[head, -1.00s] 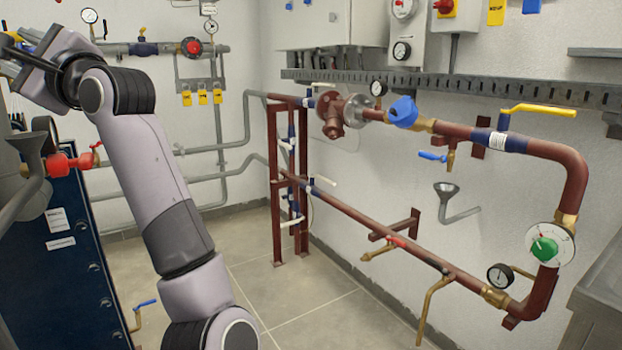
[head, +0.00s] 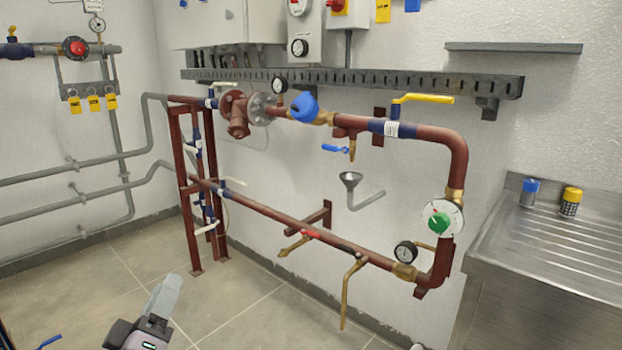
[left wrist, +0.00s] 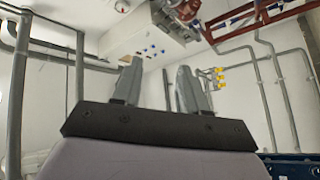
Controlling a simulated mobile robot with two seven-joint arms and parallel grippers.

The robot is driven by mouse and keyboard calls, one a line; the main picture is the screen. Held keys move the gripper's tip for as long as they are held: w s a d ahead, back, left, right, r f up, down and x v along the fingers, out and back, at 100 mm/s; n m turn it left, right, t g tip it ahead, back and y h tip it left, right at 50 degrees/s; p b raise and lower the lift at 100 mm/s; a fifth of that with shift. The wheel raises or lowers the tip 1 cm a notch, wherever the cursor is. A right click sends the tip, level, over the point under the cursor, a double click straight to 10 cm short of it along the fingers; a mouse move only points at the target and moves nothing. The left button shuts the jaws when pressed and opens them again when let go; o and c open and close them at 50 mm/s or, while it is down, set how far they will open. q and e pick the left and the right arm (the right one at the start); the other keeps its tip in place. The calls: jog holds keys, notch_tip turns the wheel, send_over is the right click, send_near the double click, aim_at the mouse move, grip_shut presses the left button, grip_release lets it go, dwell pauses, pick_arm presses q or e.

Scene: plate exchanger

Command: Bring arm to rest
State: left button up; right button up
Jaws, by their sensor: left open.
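My left gripper (head: 162,298) shows at the bottom left of the head view, low in front of the tiled floor, with its grey fingers pointing up. In the left wrist view my left gripper (left wrist: 160,78) has its two grey fingers apart, with nothing between them. It touches nothing that I can see. My right gripper is not in view.
Red-brown pipework (head: 290,220) with a yellow-handled valve (head: 423,98), a green-knobbed dial (head: 440,221) and gauges runs along the wall. A steel sink unit (head: 545,255) with blue (head: 529,193) and yellow (head: 571,201) capped items stands right. Open floor (head: 235,305) lies below the pipes.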

pick_arm(q)
jog(key=s+d+f+m+g+h, duration=0.1)
jog(key=s+d+f+m+g, duration=0.1)
jog(key=s+f+m+g, duration=0.5)
jog(key=s+d+f, duration=0.2)
jog(key=s+f, duration=0.4)
jog(key=f, duration=0.5)
jog(key=s+d+f+m+g+h, duration=0.1)
jog(key=s+d+f+m+g, duration=0.25)
jog(key=s+f, duration=0.4)
notch_tip(320, 180, up, 10)
jog(key=a+p, duration=0.2)
jog(key=p, duration=1.3)
jog(key=shift+s+m+g+y, duration=0.2)
jog(key=shift+m+g+y, duration=0.1)
jog(key=shift+m+g, duration=0.05)
jog(key=shift+s+a, duration=0.1)
jog(key=shift+a, duration=0.05)
